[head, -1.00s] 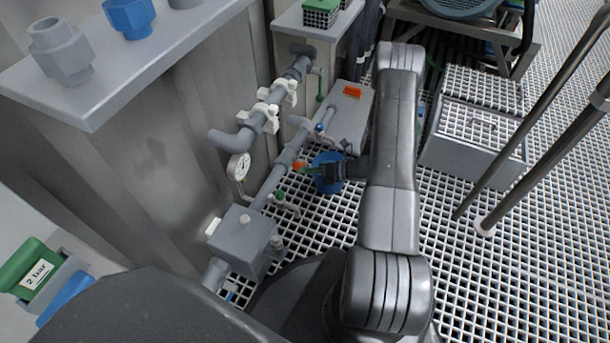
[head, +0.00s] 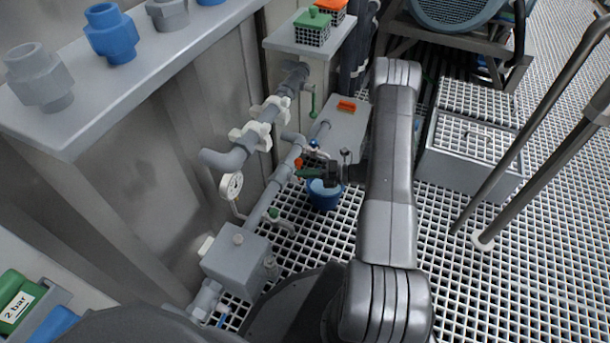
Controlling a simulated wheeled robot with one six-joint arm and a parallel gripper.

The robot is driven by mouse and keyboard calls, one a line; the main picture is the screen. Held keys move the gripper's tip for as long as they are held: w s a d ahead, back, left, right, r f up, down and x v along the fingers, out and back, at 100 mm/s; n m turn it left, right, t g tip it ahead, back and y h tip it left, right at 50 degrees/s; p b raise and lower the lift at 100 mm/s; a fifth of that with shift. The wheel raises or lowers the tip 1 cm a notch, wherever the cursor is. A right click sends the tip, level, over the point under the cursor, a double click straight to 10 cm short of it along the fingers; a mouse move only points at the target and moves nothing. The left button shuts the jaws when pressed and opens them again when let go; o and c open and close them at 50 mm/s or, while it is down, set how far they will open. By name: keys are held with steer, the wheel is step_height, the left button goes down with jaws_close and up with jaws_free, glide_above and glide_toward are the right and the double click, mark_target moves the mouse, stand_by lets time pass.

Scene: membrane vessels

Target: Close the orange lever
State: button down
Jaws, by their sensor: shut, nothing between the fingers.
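A small orange lever (head: 298,163) shows on the grey pipe run in the middle of the head view, left of my gripper. My gripper (head: 316,172) is shut and empty, reaching left from my arm with its tip close to the lever. A small green piece lies between the dark gripper body and the orange lever; I cannot tell whether it belongs to the gripper. Whether the tip touches the lever is too small to tell. A blue bucket (head: 323,196) stands on the grating below my gripper.
A pressure gauge (head: 231,186) and a green-handled tap (head: 274,213) stick out nearer. A grey box (head: 236,262) stands in front. An orange block (head: 346,106) lies on another grey box behind. Metal rails (head: 540,150) stand at right, over open grating.

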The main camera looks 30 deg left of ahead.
steer(key=shift+w, duration=0.1)
stand_by(0.6)
steer(key=p+v, duration=0.3)
steer(key=v, duration=1)
steer(key=shift+w+d, duration=0.2)
steer(key=shift+d, duration=0.15)
steer(key=shift+a+r, duration=0.1)
steer(key=b+x, duration=0.3)
steer(key=x, duration=1)
steer(key=shift+s+a, duration=0.25)
